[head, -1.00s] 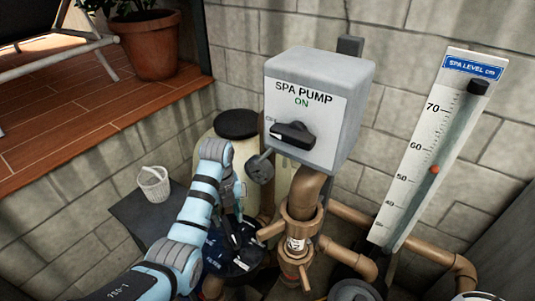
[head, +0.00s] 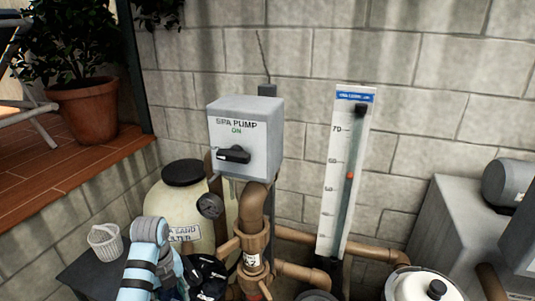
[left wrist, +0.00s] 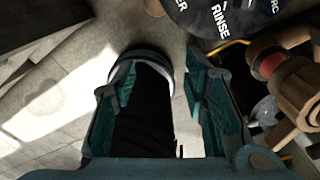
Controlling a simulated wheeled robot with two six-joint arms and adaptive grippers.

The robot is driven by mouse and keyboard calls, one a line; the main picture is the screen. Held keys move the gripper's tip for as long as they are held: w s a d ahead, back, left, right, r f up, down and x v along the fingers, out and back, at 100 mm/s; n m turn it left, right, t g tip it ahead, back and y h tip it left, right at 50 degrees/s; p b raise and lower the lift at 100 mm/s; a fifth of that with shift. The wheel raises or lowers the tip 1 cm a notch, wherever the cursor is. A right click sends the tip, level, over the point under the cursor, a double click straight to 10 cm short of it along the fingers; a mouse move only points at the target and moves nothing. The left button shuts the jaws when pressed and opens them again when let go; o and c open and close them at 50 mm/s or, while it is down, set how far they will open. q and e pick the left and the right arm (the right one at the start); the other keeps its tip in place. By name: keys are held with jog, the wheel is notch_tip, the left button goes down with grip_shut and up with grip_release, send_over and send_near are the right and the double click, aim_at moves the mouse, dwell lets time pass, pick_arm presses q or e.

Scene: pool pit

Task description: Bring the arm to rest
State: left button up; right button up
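My left arm (head: 150,255) comes in at the lower left of the head view, bent, in front of the sand filter. Its gripper is not clearly seen there. In the left wrist view the left gripper (left wrist: 160,85) has its two teal fingers wide apart, so it is open. A dark rounded thing with a pale rim (left wrist: 146,105) shows between the fingers; I cannot tell what it is or whether they touch it. A black valve disc marked RINSE (left wrist: 225,12) lies beyond, at the upper right. My right gripper is not in view.
The sand filter (head: 180,205) stands behind my arm. A white basket (head: 105,242) sits on a dark surface at left. Grey machinery (head: 450,215) is at right.

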pick_arm(q)
jog(key=s+a+f+n+b, duration=0.1)
jog(key=s+f+n, duration=0.3)
jog(key=f, duration=0.5)
jog(key=s+f+n+b, duration=0.1)
jog(key=s+f+n, duration=0.4)
jog(key=f, duration=0.5)
jog(key=s+a+f+n+b, duration=0.1)
jog(key=s+f+n, duration=0.3)
jog(key=f, duration=0.5)
jog(key=s+f+n+b, duration=0.1)
jog(key=s+f+n, duration=0.4)
jog(key=s, duration=0.5)
jog(key=s+f+n+b, duration=0.1)
jog(key=s+f+n, duration=0.3)
jog(key=s, duration=0.6)
jog(key=s+a+f+n+t, duration=0.1)
jog(key=s+f+n, duration=0.4)
jog(key=s, duration=0.6)
notch_tip(320, 180, down, 3)
jog(key=shift+r+n+y+b, duration=0.2)
jog(key=shift+n+y+b, duration=0.1)
jog(key=shift+y+b, duration=0.1)
jog(key=shift+c, duration=0.4)
